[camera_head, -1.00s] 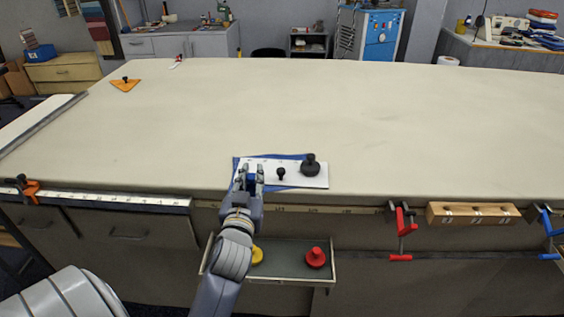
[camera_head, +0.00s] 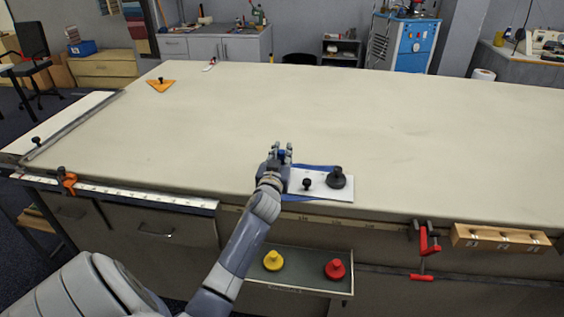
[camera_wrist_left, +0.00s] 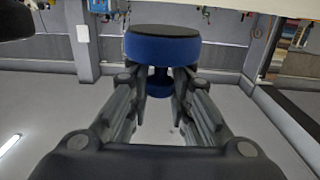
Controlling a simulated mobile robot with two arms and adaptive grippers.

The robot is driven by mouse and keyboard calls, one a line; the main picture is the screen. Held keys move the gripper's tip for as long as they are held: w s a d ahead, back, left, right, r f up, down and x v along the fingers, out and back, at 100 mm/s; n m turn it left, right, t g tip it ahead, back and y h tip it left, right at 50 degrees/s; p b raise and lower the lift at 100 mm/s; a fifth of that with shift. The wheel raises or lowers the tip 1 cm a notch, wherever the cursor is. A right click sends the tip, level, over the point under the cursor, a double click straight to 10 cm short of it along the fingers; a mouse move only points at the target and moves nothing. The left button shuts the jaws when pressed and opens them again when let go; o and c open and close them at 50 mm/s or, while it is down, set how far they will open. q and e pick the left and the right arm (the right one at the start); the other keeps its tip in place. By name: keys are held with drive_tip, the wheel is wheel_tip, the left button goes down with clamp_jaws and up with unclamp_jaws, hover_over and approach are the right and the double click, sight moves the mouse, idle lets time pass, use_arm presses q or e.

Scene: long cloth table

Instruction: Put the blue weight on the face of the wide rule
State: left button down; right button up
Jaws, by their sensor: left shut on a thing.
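My left gripper (camera_head: 282,152) is shut on the blue weight (camera_wrist_left: 162,46), with its fingers on either side of the narrow neck. In the head view only a little blue of the weight (camera_head: 282,155) shows between the fingers. My right gripper is not in view.
Blue cloth (camera_head: 322,168) shows from under the white piece. An open drawer (camera_head: 300,262) below the edge holds a yellow weight (camera_head: 273,260) and a red weight (camera_head: 335,269). Clamps (camera_head: 67,181) and a wooden block (camera_head: 497,238) line the front. The table's middle is clear.

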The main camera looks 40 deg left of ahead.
use_arm(q)
drive_tip(key=shift+w+f, duration=0.1)
drive_tip(key=shift+f, duration=1.55)
drive_tip(key=c, duration=1.5)
unclamp_jaws()
drive_tip(key=shift+f+b, duration=0.2)
drive_tip(key=shift+b, duration=0.1)
drive_tip(key=shift+o, duration=0.2)
drive_tip(key=shift+r, duration=0.25)
drive_tip(key=shift+s+d+f, duration=0.15)
drive_tip(key=shift+s+d, duration=0.05)
drive_tip(key=shift+s, duration=0.15)
drive_tip(key=v, duration=1.1)
drive_tip(key=shift+s+b, duration=0.2)
drive_tip(key=shift+b, duration=0.2)
